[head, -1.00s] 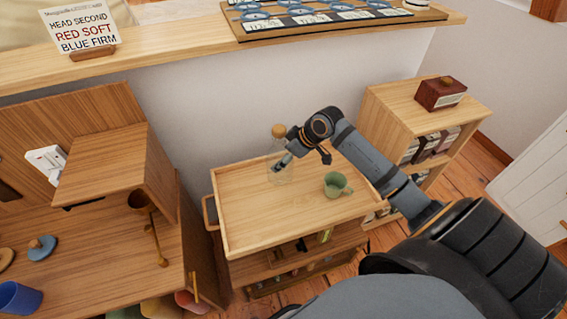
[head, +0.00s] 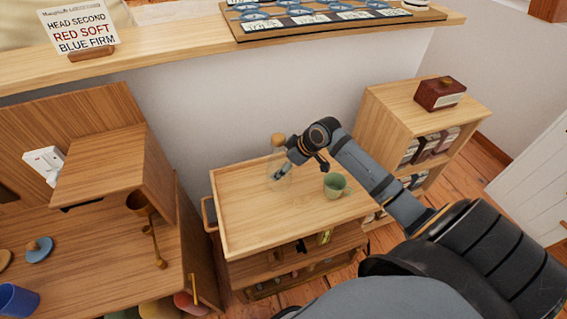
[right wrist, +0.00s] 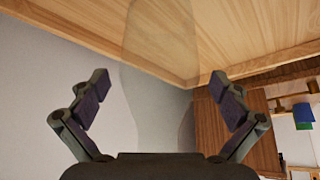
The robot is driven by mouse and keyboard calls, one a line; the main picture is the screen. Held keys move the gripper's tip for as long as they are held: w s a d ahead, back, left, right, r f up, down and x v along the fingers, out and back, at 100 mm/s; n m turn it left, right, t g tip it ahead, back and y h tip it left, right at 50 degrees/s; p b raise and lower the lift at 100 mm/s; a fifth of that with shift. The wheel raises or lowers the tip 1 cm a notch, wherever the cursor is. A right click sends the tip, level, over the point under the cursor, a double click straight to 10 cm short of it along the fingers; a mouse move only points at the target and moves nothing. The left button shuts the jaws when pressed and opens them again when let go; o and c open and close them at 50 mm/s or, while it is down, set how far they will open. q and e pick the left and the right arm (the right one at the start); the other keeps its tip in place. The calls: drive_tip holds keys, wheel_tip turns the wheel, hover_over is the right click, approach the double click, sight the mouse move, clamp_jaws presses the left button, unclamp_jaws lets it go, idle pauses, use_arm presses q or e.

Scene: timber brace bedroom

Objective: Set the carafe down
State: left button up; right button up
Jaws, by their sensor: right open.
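The carafe (head: 278,142) is clear glass with a round cork stopper. It stands upright, as far as its faint outline shows, at the back of the wooden trolley's tray top (head: 250,222). My right gripper (head: 279,173) is at the carafe's body, coming from the right. In the right wrist view, the gripper (right wrist: 161,78) is open, with its fingers apart on either side of the see-through carafe (right wrist: 160,40). The carafe's base is too faint to make out its contact with the tray. My left gripper is not in view.
The tray's front and left are clear. A raised rim edges the tray. A wooden shelf unit (head: 400,105) with a dark red box (head: 440,94) stands at right.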

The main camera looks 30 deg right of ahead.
sight(287, 160)
drive_tip(key=p+v, duration=0.3)
drive_tip(key=v, duration=0.5)
drive_tip(key=shift+r, duration=0.15)
drive_tip(key=p+v, duration=0.4)
drive_tip(key=shift+p, duration=0.35)
